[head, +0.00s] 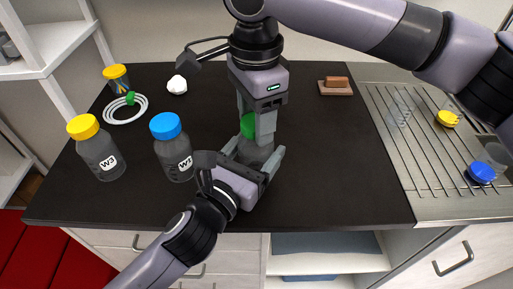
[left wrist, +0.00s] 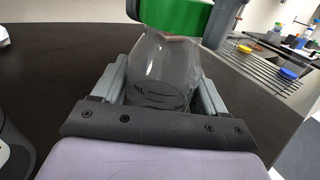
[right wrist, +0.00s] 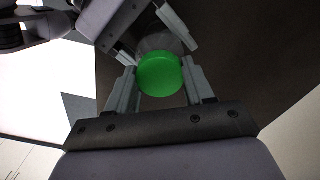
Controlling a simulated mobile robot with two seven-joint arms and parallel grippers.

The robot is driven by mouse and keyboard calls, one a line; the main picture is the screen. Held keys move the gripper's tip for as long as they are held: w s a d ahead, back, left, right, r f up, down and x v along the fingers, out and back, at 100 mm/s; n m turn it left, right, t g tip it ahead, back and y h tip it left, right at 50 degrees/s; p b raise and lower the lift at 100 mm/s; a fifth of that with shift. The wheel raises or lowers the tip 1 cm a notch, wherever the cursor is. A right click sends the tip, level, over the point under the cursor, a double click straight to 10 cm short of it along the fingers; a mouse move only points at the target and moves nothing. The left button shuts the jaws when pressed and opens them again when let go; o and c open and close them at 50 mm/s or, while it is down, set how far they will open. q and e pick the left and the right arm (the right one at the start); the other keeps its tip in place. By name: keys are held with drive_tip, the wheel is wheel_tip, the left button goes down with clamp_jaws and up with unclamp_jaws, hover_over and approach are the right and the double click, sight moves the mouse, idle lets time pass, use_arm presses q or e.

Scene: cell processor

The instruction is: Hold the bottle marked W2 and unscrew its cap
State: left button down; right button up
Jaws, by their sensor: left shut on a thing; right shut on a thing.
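A clear grey bottle with a green cap stands between my two grippers; its body (left wrist: 165,75) shows in the left wrist view. Its label is not readable here. My left gripper (head: 262,160) is shut around the bottle's body from the front. My right gripper (head: 256,122) comes from above and is shut on the green cap (head: 248,125). The cap also shows between the right fingers in the right wrist view (right wrist: 159,75) and above the bottle in the left wrist view (left wrist: 175,14). Whether the cap is still seated on the neck is hard to tell.
Behind are a small yellow-lidded jar (head: 117,80), a white coil (head: 126,110) and a crumpled white piece (head: 177,85). A brown block (head: 336,84) and a metal drainer (head: 415,140) with caps are at right.

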drive_tip(key=n, duration=0.4)
drive_tip(key=shift+n, duration=1.1)
drive_tip(key=n, duration=0.2)
drive_tip(key=shift+n, duration=0.4)
drive_tip(key=n, duration=0.3)
drive_tip(key=shift+n, duration=0.3)
drive_tip(key=shift+n, duration=0.3)
drive_tip(key=n, duration=0.5)
drive_tip(key=shift+n, duration=0.3)
